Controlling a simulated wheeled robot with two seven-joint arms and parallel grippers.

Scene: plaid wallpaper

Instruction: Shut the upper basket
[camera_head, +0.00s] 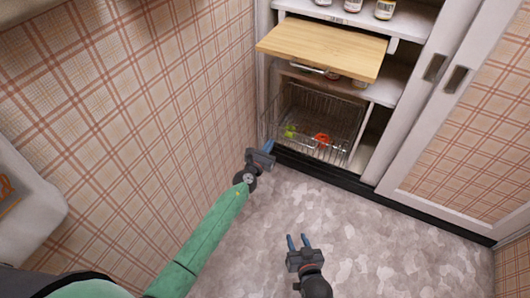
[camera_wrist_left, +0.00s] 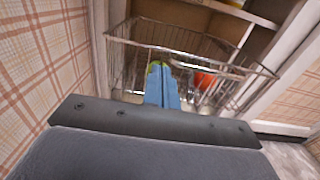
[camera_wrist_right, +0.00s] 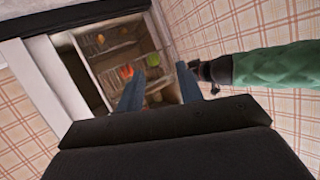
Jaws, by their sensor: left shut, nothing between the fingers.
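A wire basket (camera_head: 318,106) sits low in the cabinet below a wooden board and appears pulled partly out. It holds a green item (camera_head: 289,131) and a red-orange item (camera_head: 322,139). I cannot tell whether a second basket lies under it. In the left wrist view, the basket's wire rim (camera_wrist_left: 190,52) spans the picture beyond my fingers. My left gripper (camera_head: 269,146) is shut and empty, near the basket's front left corner; contact is unclear. My right gripper (camera_head: 298,241) is open and empty above the floor, well short of the cabinet.
The wooden board (camera_head: 322,46) juts out above the basket. Jars (camera_head: 384,9) stand on the shelf over it. A plaid wall (camera_head: 190,75) is close on the left. White sliding doors (camera_head: 455,110) stand right. The floor (camera_head: 390,235) in front is clear.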

